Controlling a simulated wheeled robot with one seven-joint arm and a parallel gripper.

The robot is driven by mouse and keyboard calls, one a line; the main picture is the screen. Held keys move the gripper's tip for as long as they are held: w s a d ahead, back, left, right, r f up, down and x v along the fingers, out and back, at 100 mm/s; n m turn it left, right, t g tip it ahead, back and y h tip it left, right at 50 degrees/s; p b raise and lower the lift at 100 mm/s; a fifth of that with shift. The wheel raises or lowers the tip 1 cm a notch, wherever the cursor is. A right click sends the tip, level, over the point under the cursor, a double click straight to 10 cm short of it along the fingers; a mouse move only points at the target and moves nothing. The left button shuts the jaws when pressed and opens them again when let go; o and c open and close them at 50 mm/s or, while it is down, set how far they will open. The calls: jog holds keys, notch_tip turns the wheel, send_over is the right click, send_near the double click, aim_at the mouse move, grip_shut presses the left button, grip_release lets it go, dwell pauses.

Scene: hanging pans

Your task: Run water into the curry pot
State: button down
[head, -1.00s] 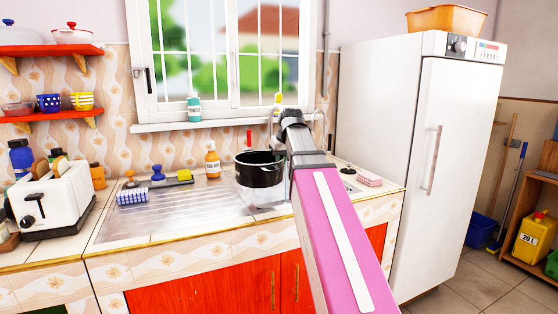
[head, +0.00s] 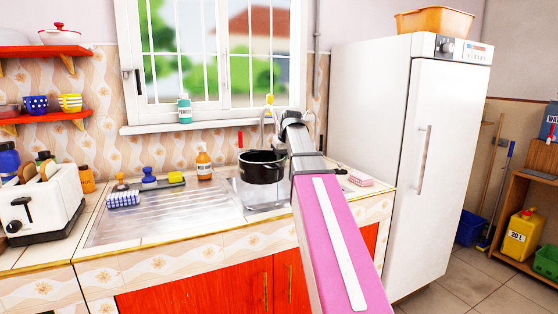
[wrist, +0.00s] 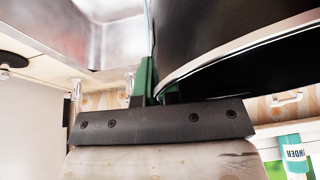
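The black curry pot (head: 262,168) is upright over the sink basin (head: 245,198), near the tap (head: 265,125). My arm hides the pot's right side in the head view. In the wrist view the pot (wrist: 215,40) fills the upper right, with its pale rim edge showing. My gripper (wrist: 157,85) has its green fingers at the pot's wall, one on each side, and appears shut on it. The fingertips are partly hidden by the pot. I see no running water, and the pot's inside looks dark.
A drainboard (head: 165,217) lies left of the basin, with brushes and an orange bottle (head: 203,162) behind it. A toaster (head: 42,205) stands at the left. A tall white fridge (head: 400,160) is close on the right. A window (head: 215,60) is behind the sink.

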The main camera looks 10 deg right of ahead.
aim_at(262, 167)
jog(key=w+d+f, duration=0.1)
jog(key=w+d, duration=0.6)
jog(key=w, duration=0.1)
jog(key=shift+w+f, duration=0.2)
jog(key=shift+f, duration=0.1)
dwell(0.4)
dwell(1.3)
jog(key=shift+s+a, duration=1.3)
jog(key=shift+s, duration=0.25)
jog(key=shift+s+a, duration=1.3)
jog(key=shift+s, duration=0.25)
jog(key=shift+s+a, duration=1.3)
jog(key=shift+s, duration=0.25)
jog(key=shift+s+a+r, duration=0.95)
jog(key=shift+s+r, duration=0.2)
jog(key=shift+r, duration=0.15)
jog(key=shift+s+a+r, duration=0.95)
jog(key=shift+s+r, duration=0.2)
jog(key=shift+r, duration=0.1)
